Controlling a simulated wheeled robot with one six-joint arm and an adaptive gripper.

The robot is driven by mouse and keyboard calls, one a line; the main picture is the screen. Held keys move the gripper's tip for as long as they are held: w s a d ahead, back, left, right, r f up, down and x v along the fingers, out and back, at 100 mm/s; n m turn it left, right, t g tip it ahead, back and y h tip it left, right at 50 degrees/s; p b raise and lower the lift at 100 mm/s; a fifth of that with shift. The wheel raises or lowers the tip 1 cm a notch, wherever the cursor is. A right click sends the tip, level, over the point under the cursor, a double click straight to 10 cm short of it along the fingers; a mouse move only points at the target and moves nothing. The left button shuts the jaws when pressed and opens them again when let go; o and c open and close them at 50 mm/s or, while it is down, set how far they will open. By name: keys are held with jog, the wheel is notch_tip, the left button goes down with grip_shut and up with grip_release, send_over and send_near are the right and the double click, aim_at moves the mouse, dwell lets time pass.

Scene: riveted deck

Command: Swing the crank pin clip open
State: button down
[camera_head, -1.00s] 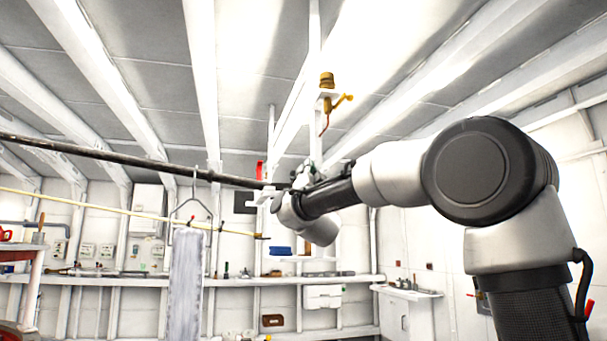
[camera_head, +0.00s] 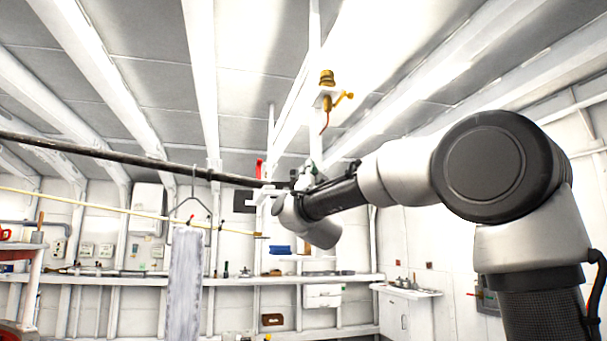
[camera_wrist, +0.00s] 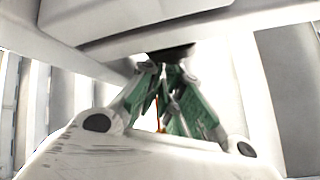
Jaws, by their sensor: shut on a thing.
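A brass fitting (camera_head: 327,80) with a side handle (camera_head: 344,97) is mounted on a white bracket at the ceiling post. A thin copper-coloured piece (camera_head: 325,122) hangs below it; I cannot tell whether this is the crank pin clip. My gripper (camera_head: 302,177) is at the post, lower in the picture than that piece. In the wrist view, its green-padded fingers (camera_wrist: 168,82) converge near a dark part (camera_wrist: 172,52). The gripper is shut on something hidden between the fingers. A small orange sliver (camera_wrist: 158,122) shows between them, too small to identify.
A long dark bar (camera_head: 130,159) crosses from the left to near my gripper. A thin yellow rod (camera_head: 110,205) runs below it. A hanger with a grey cloth (camera_head: 185,280) is at centre left. A shelf (camera_head: 120,280) lines the back wall. A white cabinet (camera_head: 405,310) stands right.

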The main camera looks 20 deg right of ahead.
jog(key=shift+d+f, duration=0.15)
jog(key=shift+d, duration=0.05)
jog(key=shift+s+a, duration=0.2)
jog(key=shift+s, duration=0.6)
jog(key=shift+s+a, duration=0.25)
jog(key=shift+s, duration=0.6)
jog(key=shift+s+a, duration=0.2)
jog(key=shift+s, duration=0.6)
